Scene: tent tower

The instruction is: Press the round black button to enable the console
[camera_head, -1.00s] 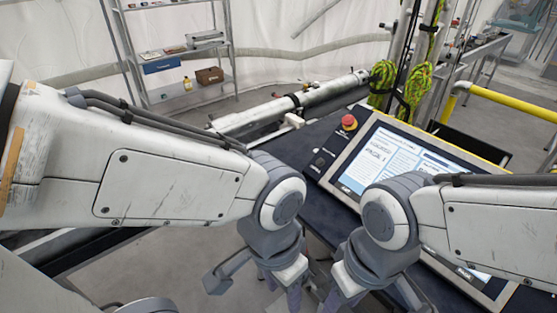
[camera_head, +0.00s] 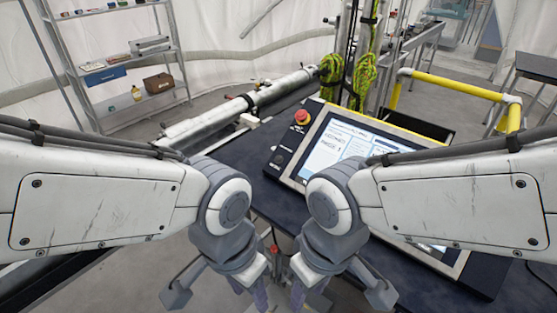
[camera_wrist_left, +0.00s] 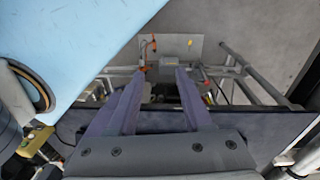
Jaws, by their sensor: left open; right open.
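The console (camera_head: 291,177) stands on a dark table right of centre, with a lit screen (camera_head: 340,148) and a narrow dark control strip on its left side. A small round black button (camera_head: 278,160) sits on that strip, below a red mushroom button (camera_head: 302,117). My left gripper (camera_head: 250,292) is open and empty, pointing down, below and left of the button in the picture. In the left wrist view its two purple fingers (camera_wrist_left: 161,80) are apart with nothing between them. My right gripper (camera_head: 308,298) is open beside it, in front of the table; my right arm hides part of the screen.
A metal shelf (camera_head: 119,64) with boxes stands at the back left. A long metal tube (camera_head: 240,104) lies behind the table. Green ropes (camera_head: 361,75) hang from poles behind the console. A yellow rail (camera_head: 455,85) is at the back right. Bare dark tabletop (camera_head: 228,150) lies left of the console.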

